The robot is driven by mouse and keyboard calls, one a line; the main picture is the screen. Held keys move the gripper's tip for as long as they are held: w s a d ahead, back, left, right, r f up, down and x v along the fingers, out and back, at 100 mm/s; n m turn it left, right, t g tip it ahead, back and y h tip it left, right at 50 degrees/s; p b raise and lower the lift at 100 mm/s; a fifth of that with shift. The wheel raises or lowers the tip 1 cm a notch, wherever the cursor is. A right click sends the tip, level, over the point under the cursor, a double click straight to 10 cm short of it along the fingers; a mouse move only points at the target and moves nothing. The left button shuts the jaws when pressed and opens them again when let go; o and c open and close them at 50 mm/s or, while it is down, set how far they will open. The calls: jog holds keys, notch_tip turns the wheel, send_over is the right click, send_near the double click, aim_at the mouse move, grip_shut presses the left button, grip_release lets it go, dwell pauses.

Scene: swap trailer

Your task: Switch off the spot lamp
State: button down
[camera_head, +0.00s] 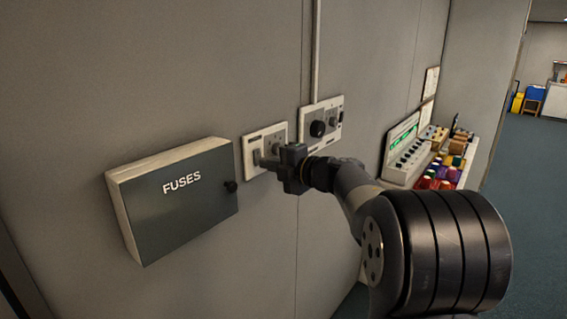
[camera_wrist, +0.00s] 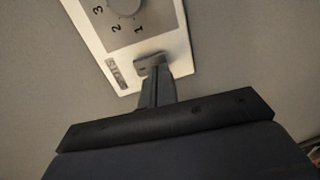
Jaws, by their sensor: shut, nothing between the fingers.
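My gripper (camera_head: 266,161) is shut and empty, with its tips at the lower part of a white switch plate (camera_head: 250,141) on the wall. In the wrist view the shut fingers (camera_wrist: 154,82) reach the edge of a white plate (camera_wrist: 181,68) with a grey panel. That panel carries a round dial (camera_wrist: 126,8) with the numbers 1, 2 and 3, and a small dark label (camera_wrist: 116,72) I cannot read surely. Whether the fingertips touch the plate, I cannot tell. My gripper hides part of the plate in the head view. I cannot make out the spot lamp.
A grey FUSES box (camera_head: 180,205) juts from the wall at left. A second plate with a black knob (camera_head: 317,129) is right of the first. A shelf with colourful spools (camera_head: 441,177) and a green-white panel (camera_head: 403,142) stand further right.

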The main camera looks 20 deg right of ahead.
jog(key=shift+w+a, duration=0.25)
jog(key=shift+w, duration=0.05)
jog(key=shift+f, duration=0.1)
jog(key=b, duration=0.2)
jog(key=f+t+y+b, duration=0.1)
jog(key=b, duration=0.2)
jog(key=shift+w+a, duration=0.15)
jog(key=shift+r+t+b, duration=0.1)
jog(key=shift+t+b, duration=0.3)
jog(key=shift+b, duration=0.5)
jog(key=b+v, duration=0.1)
jog(key=v, duration=1)
jog(key=shift+b, duration=0.3)
jog(key=shift+w+r, duration=0.15)
